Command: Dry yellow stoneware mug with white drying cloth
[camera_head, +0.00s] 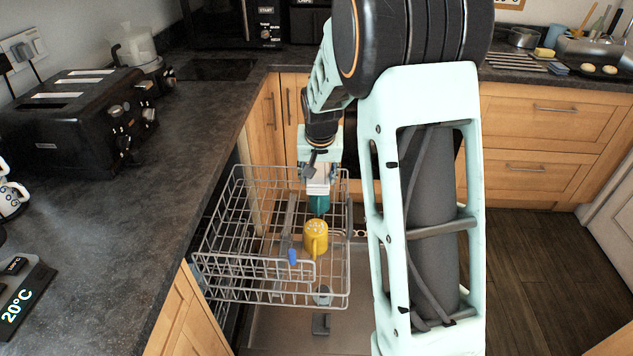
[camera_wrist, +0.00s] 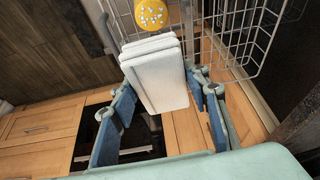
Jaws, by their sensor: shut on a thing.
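The yellow mug (camera_head: 316,240) sits in the pulled-out dish rack, with its handle toward the camera and white spots on its upward-facing end. In the wrist view the mug (camera_wrist: 150,14) shows at the top edge, just beyond the cloth. The white drying cloth (camera_wrist: 156,72) is a folded pad between the fingers of my gripper (camera_wrist: 160,92), which is shut on it. In the head view my gripper (camera_head: 319,204) points down just above and behind the mug.
The wire dish rack (camera_head: 232,262) surrounds the mug. A blue item (camera_head: 292,257) stands in the rack left of it. A dark worktop (camera_head: 130,230) with a black toaster (camera_head: 85,115) borders the rack on the left. Wooden drawers (camera_head: 545,125) stand at the back right.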

